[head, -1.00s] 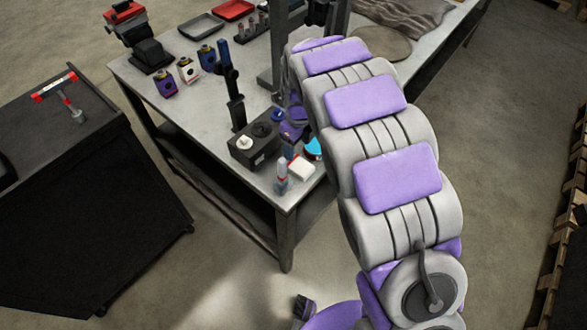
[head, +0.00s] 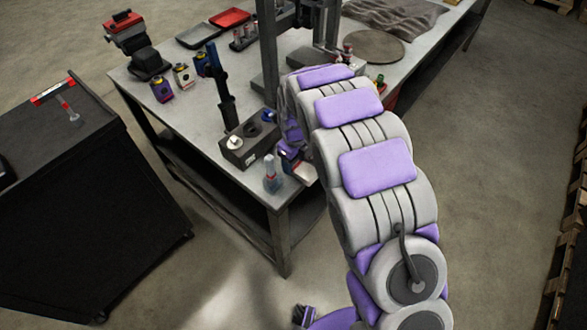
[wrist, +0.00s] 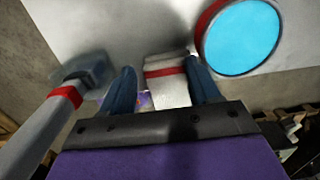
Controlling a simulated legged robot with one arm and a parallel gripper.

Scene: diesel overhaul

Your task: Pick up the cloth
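A small white item with a red band (wrist: 166,82), which looks like the folded cloth, lies near the table's front corner. In the wrist view it is between the two blue fingers of my gripper (wrist: 162,92). The fingers are apart, with a gap visible on the left side. In the head view my gripper (head: 291,158) is low over this corner and hides most of the white item, leaving an edge (head: 306,173) showing. Whether the fingers touch it cannot be told.
A round blue-topped container (wrist: 242,37) is close on the right. A dark block with knobs (head: 249,142) stands behind the bottle. A wrinkled grey sheet (head: 400,14) lies far back.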

